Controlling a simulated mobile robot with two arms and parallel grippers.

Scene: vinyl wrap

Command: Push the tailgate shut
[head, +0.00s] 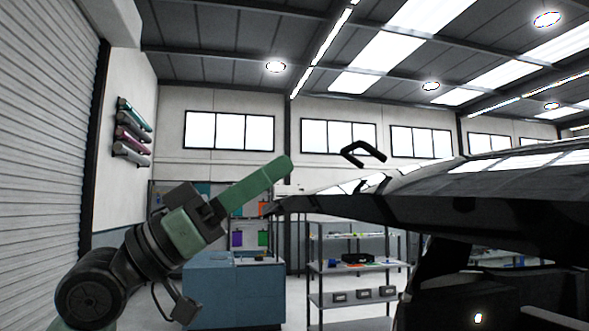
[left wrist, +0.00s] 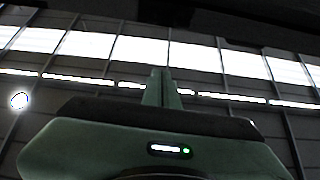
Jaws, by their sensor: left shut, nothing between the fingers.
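The raised tailgate (head: 420,210) is a dark panel in the right half of the head view. It stands open, roughly level, with its free edge pointing left and a dark opening below it. My left gripper (head: 286,164) has green fingers, shut and empty, pointing up and right. In the left wrist view, the shut fingers (left wrist: 161,88) point up at the ceiling, with a dark surface along the top edge. My right gripper is out of view.
A black loop-shaped handle (head: 363,153) shows above the tailgate. A blue cabinet (head: 235,292) and a grey shelf rack (head: 358,270) with small items stand behind. Coloured rolls (head: 133,133) hang on the left wall, beside a roller door (head: 45,150).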

